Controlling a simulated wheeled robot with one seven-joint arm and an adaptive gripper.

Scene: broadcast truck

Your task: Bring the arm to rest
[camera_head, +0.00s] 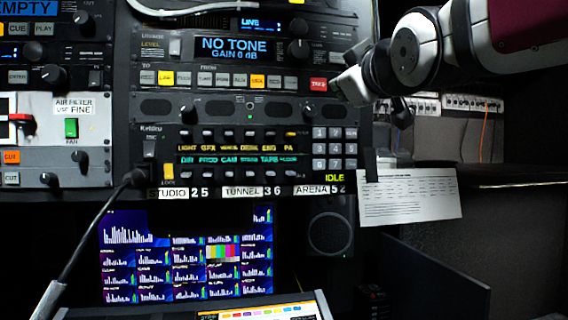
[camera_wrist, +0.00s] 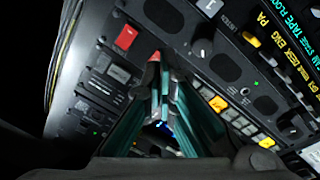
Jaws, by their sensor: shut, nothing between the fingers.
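My gripper (camera_head: 345,84) is at the right of the rack panel in the head view, with its tip close to the red TAKE button (camera_head: 318,85). In the wrist view my gripper (camera_wrist: 155,62) is shut and empty, its fingers together and pointing at the panel. I cannot tell whether the tip touches the panel. My arm (camera_head: 420,50) comes in from the upper right.
The rack panel (camera_head: 250,107) has lit buttons, knobs and a display (camera_head: 235,48) reading NO TONE. A white paper card (camera_head: 408,197) hangs below my arm. A black cable (camera_head: 95,225) runs from the panel at left. A monitor (camera_head: 185,255) and a speaker (camera_head: 330,233) stand below.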

